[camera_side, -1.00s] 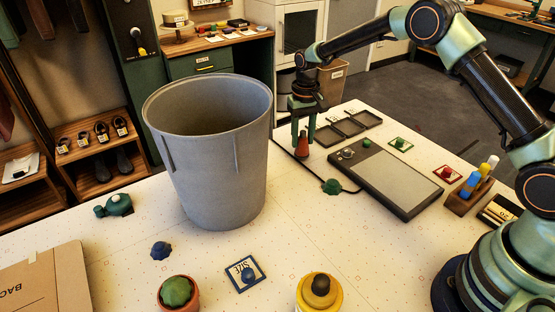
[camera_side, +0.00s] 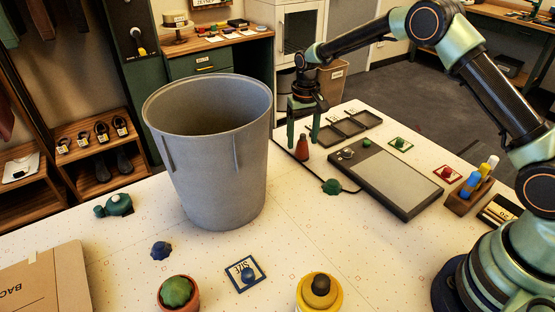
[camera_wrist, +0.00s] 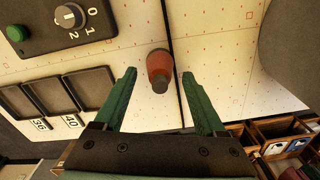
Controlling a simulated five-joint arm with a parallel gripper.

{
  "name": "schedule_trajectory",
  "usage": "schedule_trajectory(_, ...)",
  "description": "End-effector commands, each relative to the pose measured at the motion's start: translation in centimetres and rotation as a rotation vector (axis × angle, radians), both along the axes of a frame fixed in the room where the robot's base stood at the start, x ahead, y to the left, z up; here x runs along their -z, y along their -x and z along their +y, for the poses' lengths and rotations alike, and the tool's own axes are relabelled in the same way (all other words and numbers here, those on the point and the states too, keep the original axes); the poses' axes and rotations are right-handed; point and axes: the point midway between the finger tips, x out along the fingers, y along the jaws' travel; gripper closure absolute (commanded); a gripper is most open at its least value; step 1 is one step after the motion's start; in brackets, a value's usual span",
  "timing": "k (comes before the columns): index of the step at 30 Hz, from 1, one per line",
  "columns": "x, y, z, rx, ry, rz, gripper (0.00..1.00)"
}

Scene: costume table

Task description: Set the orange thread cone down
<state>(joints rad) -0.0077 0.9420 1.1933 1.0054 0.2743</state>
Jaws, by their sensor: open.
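The orange thread cone (camera_side: 302,148) stands upright on the white table, just right of the large grey bin in the side view. In the wrist view the cone (camera_wrist: 160,68) sits between and beyond the fingertips, apart from both. My gripper (camera_side: 303,143) is open above and around the cone's top, with its two green fingers spread. The fingers also show in the wrist view (camera_wrist: 159,80), with a gap on each side of the cone.
The tall grey bin (camera_side: 207,160) stands close on the left. A dark divided tray (camera_side: 349,131) and a grey control panel (camera_side: 393,180) lie to the right. A green knob-like piece (camera_side: 331,187) lies in front on the table. Open table lies between it and the bin.

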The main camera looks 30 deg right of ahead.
Motion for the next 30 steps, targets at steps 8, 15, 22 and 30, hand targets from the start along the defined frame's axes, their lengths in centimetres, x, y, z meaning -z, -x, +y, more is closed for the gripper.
schedule_trajectory(8,-5.5,-0.1,0.0,0.000,0.000,-0.004,0.27)
schedule_trajectory(15,-9.7,-0.1,0.0,0.000,0.000,-0.003,0.27)
schedule_trajectory(22,-11.6,0.1,0.0,-0.002,0.000,-0.004,0.27)
schedule_trajectory(30,-17.2,3.4,-0.1,-0.047,0.002,-0.095,0.27)
